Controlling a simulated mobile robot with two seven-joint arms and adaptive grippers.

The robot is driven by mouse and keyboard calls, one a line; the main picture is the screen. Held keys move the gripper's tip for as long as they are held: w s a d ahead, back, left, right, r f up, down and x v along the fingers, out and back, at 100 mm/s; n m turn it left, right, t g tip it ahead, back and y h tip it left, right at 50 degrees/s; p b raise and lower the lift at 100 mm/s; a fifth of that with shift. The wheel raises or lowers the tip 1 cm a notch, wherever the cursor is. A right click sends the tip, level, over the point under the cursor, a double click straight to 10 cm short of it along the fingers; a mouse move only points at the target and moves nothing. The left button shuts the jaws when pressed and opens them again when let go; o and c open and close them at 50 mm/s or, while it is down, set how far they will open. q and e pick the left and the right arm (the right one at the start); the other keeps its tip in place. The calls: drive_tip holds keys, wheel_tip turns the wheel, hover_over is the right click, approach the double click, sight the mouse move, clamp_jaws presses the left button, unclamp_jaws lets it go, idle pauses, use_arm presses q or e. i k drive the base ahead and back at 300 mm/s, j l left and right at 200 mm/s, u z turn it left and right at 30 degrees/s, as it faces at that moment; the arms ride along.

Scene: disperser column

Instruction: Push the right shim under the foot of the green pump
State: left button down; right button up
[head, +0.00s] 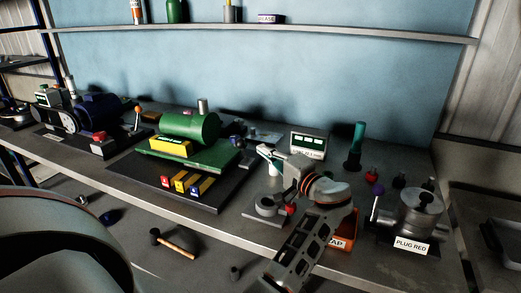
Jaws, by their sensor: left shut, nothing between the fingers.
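The green pump (190,128) lies on a green base (203,158) with a yellow block on its front, on a dark plate on the bench. Three small shims lie in a row on the plate in front of it: one with a red label (166,181), one with a yellow label (181,184), and the right shim with a blue label (199,186). The pump's foot and any gap under it are too small to make out. My left gripper (267,155) is shut and empty, right of the pump and apart from the shims. My right gripper is out of view.
Right of the plate are a small display box (308,144), a teal-topped tool (356,146), an orange bin (343,241) and a metal pot (420,212) labelled "PLUG RED". A dark blue motor (100,112) stands at left. A hammer (176,243) lies below the bench's front edge.

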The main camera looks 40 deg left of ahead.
sight(181, 187)
drive_tip(key=k, duration=1)
